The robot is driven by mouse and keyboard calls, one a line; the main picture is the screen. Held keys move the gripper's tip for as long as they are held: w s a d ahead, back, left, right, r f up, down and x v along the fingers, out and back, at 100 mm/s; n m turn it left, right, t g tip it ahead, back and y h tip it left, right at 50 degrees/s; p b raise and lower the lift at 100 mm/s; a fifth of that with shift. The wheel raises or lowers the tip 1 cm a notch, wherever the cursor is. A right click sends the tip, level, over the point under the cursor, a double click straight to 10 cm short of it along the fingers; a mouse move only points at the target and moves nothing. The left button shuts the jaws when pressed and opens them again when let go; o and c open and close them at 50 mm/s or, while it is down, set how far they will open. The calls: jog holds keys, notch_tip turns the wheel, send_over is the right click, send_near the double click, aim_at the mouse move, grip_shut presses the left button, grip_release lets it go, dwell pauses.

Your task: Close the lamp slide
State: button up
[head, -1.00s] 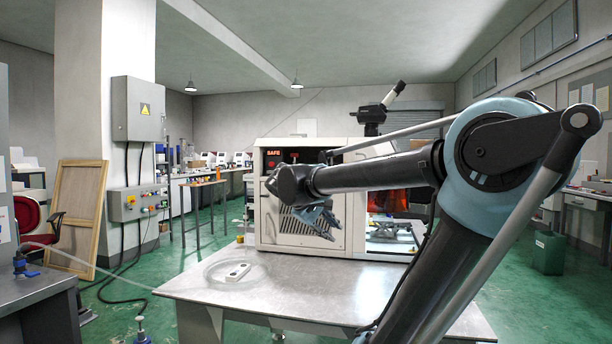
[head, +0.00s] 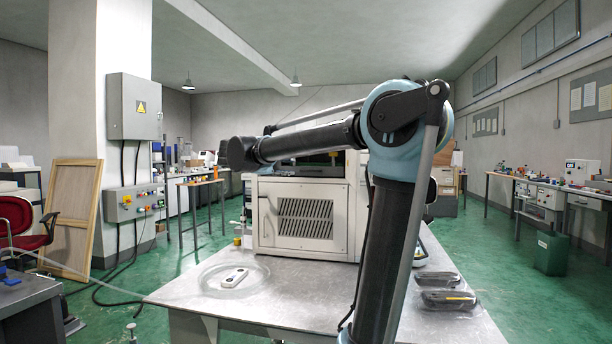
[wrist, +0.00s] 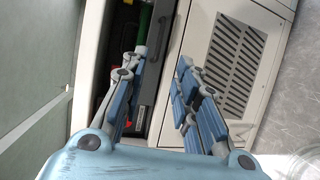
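The pale machine (head: 305,215) with a vented front panel stands on the metal table (head: 270,310). A dark recess (head: 312,167) shows in its upper front, partly behind my forearm. In the wrist view my gripper (wrist: 160,62) is open, its blue-padded fingers apart in front of the machine. A dark grey bar (wrist: 157,82) shows between the fingers, beside the vented panel (wrist: 235,55); red and green parts show in the dark gap to its left. I cannot tell whether this bar is the lamp slide, or whether a finger touches it. The head view hides my gripper.
The table's front middle is bare.

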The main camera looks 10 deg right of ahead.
aim_at(309, 171)
jog(key=x, duration=1.3)
jog(key=shift+w+d+f, duration=0.15)
jog(key=shift+d+f, duration=0.05)
jog(key=shift+d, duration=0.1)
grip_shut()
